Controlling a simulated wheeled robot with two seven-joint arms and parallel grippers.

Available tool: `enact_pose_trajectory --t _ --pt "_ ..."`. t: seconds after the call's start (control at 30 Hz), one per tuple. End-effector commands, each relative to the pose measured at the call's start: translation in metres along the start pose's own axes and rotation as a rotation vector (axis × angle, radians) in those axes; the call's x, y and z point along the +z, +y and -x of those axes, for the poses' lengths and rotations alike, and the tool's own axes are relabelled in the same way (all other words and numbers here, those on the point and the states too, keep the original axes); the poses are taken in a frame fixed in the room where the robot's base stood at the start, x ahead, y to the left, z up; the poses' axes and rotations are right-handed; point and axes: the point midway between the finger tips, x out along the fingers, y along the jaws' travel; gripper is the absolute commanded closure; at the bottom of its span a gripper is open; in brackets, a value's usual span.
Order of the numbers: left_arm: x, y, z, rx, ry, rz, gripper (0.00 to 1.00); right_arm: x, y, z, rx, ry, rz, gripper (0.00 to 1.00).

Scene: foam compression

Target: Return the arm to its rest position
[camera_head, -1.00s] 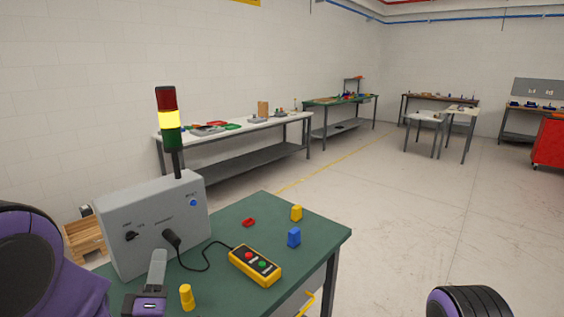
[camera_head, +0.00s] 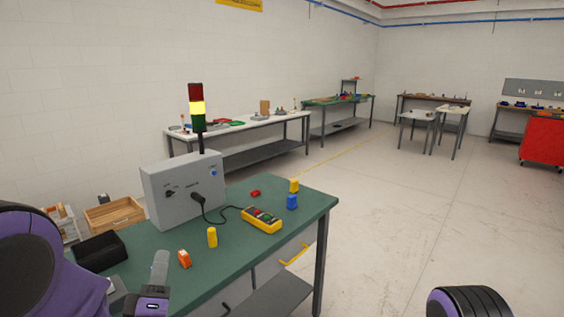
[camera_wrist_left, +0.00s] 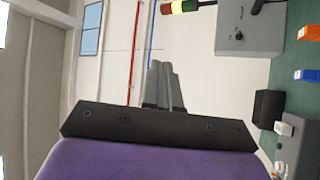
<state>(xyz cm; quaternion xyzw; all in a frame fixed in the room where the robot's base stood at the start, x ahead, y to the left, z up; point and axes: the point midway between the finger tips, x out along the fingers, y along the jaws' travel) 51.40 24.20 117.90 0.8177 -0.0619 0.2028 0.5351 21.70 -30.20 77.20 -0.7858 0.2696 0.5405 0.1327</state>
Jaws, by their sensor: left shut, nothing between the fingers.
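My left gripper (camera_head: 159,262) shows at the lower left of the head view, its grey fingers pointing up in front of the green table (camera_head: 238,268). The fingers are shut together and empty; they also show in the left wrist view (camera_wrist_left: 163,82). The purple left arm fills the lower left corner of the head view. A dark rounded part of my right arm shows at the lower right; my right gripper is out of view.
On the table are a grey control box (camera_head: 181,190), a yellow pendant (camera_head: 262,220), a black bin (camera_head: 100,252), an orange block (camera_head: 184,259) and several small coloured blocks. The floor to the right is clear.

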Motion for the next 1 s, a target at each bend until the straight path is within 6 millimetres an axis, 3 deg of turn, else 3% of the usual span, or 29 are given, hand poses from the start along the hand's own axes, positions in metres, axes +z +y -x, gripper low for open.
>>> enact_pose_trajectory --t 0.23,0.37,0.57,0.67,0.77,0.9,1.0 --pt "0.018 -0.025 0.004 -0.116 -0.109 -0.228 1.00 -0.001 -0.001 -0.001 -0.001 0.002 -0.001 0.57" --pt "0.027 -0.058 0.019 -0.220 -0.180 -0.351 1.00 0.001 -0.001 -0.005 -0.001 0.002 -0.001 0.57" --pt "0.040 -0.122 0.060 -0.405 -0.310 -0.507 1.00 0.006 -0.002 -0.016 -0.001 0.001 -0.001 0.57" --pt "0.046 -0.163 0.093 -0.522 -0.399 -0.584 1.00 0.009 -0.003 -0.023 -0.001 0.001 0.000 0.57" --pt "0.054 -0.214 0.144 -0.673 -0.522 -0.664 1.00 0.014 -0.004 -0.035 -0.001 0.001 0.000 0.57" --pt "0.058 -0.279 0.233 -0.896 -0.711 -0.744 1.00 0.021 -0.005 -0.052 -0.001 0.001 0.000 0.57" --pt "0.057 -0.315 0.302 -1.050 -0.837 -0.775 1.00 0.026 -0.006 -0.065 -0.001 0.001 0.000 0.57"
